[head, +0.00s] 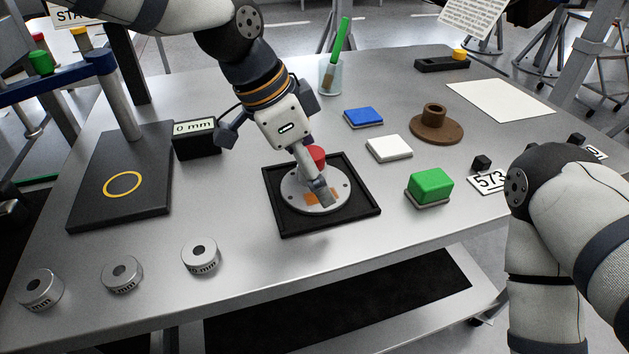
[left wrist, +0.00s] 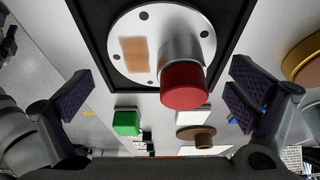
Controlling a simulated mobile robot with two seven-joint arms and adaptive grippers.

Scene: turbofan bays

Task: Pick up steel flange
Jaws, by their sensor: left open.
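The steel flange (head: 334,200) is a round light-grey plate with bolt holes, an orange-brown patch and an upright neck under a red cap (head: 317,156). It lies in a square black tray (head: 353,225). My left gripper (head: 275,162) is open above it, and one finger hides part of the neck and plate. In the left wrist view the flange (left wrist: 121,68) is at the top, and the red cap (left wrist: 185,86) shows between the open fingers (left wrist: 160,80), touching neither. My right gripper is not in view; only my right arm shows.
A green block (head: 430,186), white block (head: 389,148), blue block (head: 363,116) and brown flanged part (head: 435,124) stand to the right. Three metal rings (head: 201,256) line the front left. A display (head: 196,136) and black stand base (head: 122,180) are left.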

